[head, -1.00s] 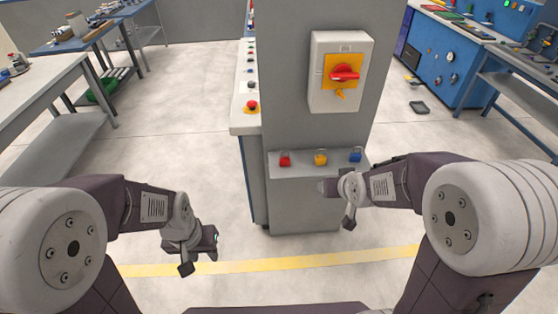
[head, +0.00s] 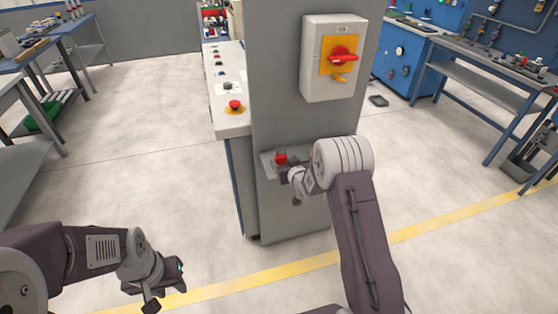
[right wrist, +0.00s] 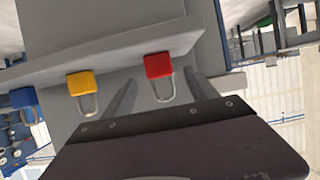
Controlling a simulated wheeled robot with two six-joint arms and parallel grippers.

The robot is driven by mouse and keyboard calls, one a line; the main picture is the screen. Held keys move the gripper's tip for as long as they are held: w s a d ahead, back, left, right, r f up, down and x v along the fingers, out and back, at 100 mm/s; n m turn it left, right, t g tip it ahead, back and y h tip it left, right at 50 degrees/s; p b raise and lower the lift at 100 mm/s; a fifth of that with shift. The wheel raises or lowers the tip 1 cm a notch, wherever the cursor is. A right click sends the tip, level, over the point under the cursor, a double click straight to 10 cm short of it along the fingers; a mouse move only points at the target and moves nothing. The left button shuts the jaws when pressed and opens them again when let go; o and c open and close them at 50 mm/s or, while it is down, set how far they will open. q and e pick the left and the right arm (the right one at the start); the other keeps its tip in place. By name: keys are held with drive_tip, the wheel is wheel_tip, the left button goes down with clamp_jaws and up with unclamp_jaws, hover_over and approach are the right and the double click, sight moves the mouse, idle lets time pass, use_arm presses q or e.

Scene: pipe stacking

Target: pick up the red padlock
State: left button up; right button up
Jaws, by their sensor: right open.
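The red padlock (head: 281,157) is on the narrow grey ledge (head: 266,165) of the grey post in the head view. In the right wrist view the red padlock (right wrist: 158,66) shows with its shackle, between the lines of my two right fingers. My right gripper (right wrist: 162,94) is open and empty, close in front of the padlock; I cannot tell whether it touches. In the head view my right gripper (head: 286,172) is just below the padlock. My left gripper (head: 178,273) hangs at the lower left, away from the post; its jaws are too small to judge.
A yellow padlock (right wrist: 81,83) and a blue padlock (right wrist: 23,97) are on the same ledge; my right arm hides them in the head view. A switch box (head: 333,58) is above. A bench with a red button (head: 235,104) adjoins the post.

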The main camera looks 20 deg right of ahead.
sight(282, 159)
drive_tip(key=shift+w+d+f, duration=0.15)
drive_tip(key=shift+w+d, duration=0.05)
drive_tip(key=shift+w, duration=0.1)
drive_tip(key=x, duration=0.5)
drive_tip(key=shift+a, duration=0.15)
drive_tip(key=shift+s, duration=0.15)
drive_tip(key=shift+c, duration=0.9)
clamp_jaws()
wheel_tip(282, 159, up, 10)
drive_tip(key=shift+r+p, duration=0.1)
drive_tip(key=shift+p, duration=0.3)
